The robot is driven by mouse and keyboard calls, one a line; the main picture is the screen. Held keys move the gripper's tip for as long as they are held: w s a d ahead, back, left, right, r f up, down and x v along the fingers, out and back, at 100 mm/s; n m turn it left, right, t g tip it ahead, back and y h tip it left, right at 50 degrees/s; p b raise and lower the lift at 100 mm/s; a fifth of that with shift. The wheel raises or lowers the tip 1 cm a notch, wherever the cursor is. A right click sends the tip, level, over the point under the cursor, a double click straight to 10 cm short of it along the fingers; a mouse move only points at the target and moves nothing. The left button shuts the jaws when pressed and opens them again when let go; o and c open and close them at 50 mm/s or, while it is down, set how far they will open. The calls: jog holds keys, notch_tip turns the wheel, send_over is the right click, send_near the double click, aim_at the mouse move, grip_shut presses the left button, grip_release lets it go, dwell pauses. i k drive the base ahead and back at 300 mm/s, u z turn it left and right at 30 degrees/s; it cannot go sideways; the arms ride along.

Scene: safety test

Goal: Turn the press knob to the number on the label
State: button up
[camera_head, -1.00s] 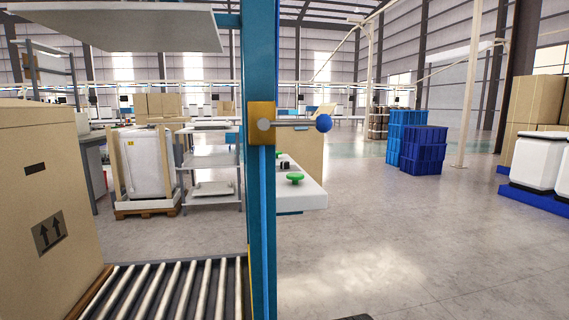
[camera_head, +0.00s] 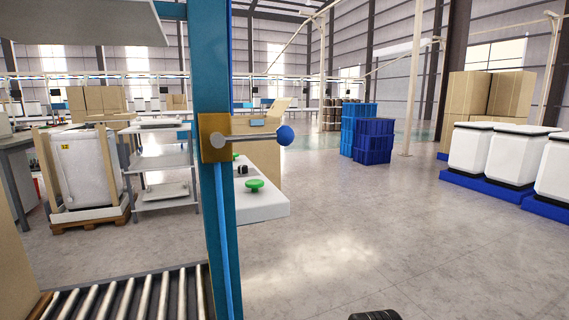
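The press frame shows as a blue upright post (camera_head: 212,90) left of centre. A yellow bracket (camera_head: 212,146) on it carries a metal lever with a blue ball end (camera_head: 285,135). Behind the post is a white control panel (camera_head: 262,207) with a green mushroom button (camera_head: 254,185) and a small black knob-like part (camera_head: 242,169). Its markings are too small to read. No label with a readable number for the press is in view. A dark part at the bottom edge may be mine; my gripper's fingers are not visible.
A roller conveyor (camera_head: 130,300) lies at the lower left beside the post. Blue crates (camera_head: 372,142) stand further back. White bins (camera_head: 480,146) on blue pallets stand at the right. The grey floor (camera_head: 390,225) right of the post is open.

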aim_at(242, 169)
jog(key=z, duration=1.1)
jog(key=i, duration=1.9)
jog(key=u, duration=2.05)
